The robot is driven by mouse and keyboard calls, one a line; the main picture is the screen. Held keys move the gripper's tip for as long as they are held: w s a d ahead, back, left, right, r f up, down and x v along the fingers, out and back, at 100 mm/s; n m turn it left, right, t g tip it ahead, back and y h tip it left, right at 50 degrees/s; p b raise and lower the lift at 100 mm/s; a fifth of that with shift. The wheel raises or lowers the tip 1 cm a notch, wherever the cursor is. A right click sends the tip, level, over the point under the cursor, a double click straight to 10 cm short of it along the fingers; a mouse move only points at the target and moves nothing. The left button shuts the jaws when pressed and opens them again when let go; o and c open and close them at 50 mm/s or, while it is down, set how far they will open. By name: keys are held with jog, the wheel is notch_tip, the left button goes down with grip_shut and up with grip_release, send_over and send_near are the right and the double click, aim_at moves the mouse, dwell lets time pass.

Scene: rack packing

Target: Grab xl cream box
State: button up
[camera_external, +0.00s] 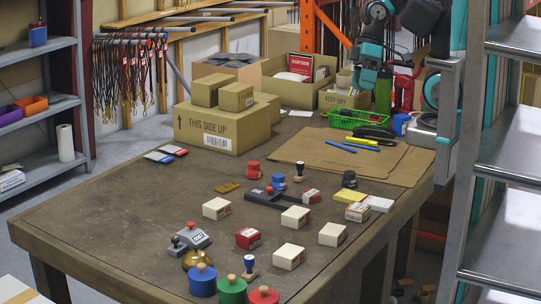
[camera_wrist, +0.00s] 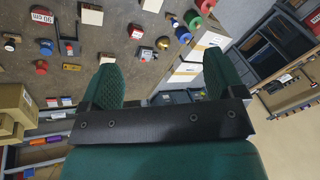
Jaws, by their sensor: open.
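Several cream boxes with printed ends stand apart on the brown worktable (camera_external: 110,215): a left one (camera_external: 216,208), a middle one (camera_external: 295,217), a right one (camera_external: 332,234) and a front one (camera_external: 289,256). I cannot tell for sure which is the xl one; their sizes look close. In the wrist view a cream box (camera_wrist: 92,14) shows at the top, with another (camera_wrist: 152,5) beside it. My gripper (camera_wrist: 160,66) is open, with nothing between its green fingers. My arm is at the upper right of the external view, away from these boxes.
Around the cream boxes stand a red box (camera_external: 248,238), stamps, a bell (camera_external: 196,259) and coloured spools (camera_external: 232,290). Cardboard cartons (camera_external: 218,127) and a green basket (camera_external: 352,119) are at the back. A metal shelf (camera_external: 505,150) borders the right. The table's left part is clear.

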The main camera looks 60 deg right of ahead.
jog(key=n+b, duration=0.8)
jog(key=n, duration=0.3)
send_over(289, 251)
jog(key=d, duration=0.6)
notch_tip(289, 251, down, 27)
jog(key=p+x, duration=0.2)
jog(key=x, duration=0.9)
jog(key=shift+w+r, duration=0.1)
jog(key=shift+p+x, duration=1.15)
jog(key=shift+x, duration=1.7)
jog(key=shift+c, duration=0.2)
jog(key=c, duration=1)
